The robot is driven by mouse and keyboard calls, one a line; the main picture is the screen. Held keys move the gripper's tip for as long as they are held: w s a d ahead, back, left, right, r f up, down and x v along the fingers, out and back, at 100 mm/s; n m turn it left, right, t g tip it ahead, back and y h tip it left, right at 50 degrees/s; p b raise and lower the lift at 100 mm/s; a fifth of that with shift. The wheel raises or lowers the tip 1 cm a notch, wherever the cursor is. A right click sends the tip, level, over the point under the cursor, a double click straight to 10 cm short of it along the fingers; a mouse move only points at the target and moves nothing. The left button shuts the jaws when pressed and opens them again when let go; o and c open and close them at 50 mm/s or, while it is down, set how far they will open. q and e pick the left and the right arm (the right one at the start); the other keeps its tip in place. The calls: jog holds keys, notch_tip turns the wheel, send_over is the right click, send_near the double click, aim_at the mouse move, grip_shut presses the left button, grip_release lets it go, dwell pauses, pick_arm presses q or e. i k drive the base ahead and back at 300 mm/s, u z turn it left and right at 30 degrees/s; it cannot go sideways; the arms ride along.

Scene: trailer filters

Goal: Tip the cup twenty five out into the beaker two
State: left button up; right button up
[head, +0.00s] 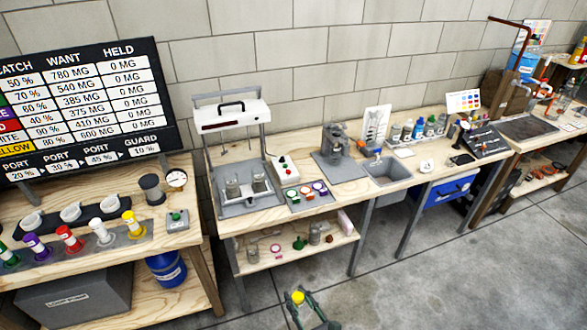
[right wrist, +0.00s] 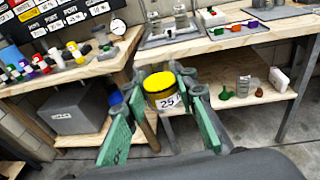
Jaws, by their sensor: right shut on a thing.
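Two glass beakers stand on the grey stand of the middle bench, a left one (head: 233,189) and a right one (head: 258,182). I cannot read which is beaker two. My left gripper is not in view.
A white overhead unit (head: 230,115) on posts stands above the beakers. A switch box (head: 285,168) and a tray of coloured pots (head: 307,195) are to their right. The left bench holds coloured cups (head: 102,232). The lower shelf (head: 290,258) juts out below the middle bench.

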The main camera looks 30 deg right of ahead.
aim_at(258, 171)
jog(key=z, duration=0.3)
jog(key=i, duration=1.05)
